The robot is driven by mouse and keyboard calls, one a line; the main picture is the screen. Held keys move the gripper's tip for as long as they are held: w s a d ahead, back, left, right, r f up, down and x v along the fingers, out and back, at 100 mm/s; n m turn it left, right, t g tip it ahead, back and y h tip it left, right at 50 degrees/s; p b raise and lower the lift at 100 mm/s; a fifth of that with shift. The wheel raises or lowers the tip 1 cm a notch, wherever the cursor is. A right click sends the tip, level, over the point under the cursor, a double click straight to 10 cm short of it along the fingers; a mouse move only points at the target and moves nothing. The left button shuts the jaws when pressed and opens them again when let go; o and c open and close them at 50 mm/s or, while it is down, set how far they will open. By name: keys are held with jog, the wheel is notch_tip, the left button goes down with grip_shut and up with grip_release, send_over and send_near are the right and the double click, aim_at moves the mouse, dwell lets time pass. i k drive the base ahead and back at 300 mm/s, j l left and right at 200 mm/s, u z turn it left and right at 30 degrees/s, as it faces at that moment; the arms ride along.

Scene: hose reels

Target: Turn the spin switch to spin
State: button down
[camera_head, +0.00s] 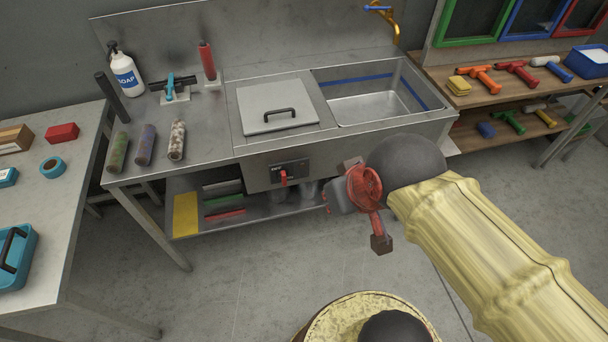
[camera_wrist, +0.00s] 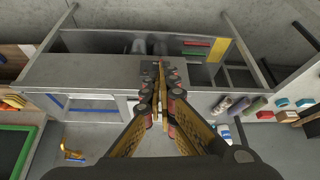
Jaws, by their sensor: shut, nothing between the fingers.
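The spin switch (camera_head: 283,178) is a small red lever on a dark panel (camera_head: 296,170) set in the front of the steel sink unit. In the head view its lever hangs roughly downward. My gripper (camera_head: 338,196) is to the right of the switch and apart from it in the picture. In the wrist view my gripper (camera_wrist: 161,88) has its fingers together with nothing between them, and they point toward the dark panel (camera_wrist: 149,68). The fingers cover much of the panel there, so the lever's exact angle is hard to tell.
Above the panel is a lid (camera_head: 275,106) with a black handle, beside an open basin (camera_head: 372,106). A low shelf (camera_head: 245,220) sits under the unit. A side table (camera_head: 75,190) stands left and a wooden tool bench (camera_head: 440,76) right.

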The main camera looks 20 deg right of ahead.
aim_at(282, 175)
jog(key=j+z, duration=0.15)
jog(key=j, duration=0.55)
jog(key=k+j+z, duration=0.15)
jog(key=j, duration=0.6)
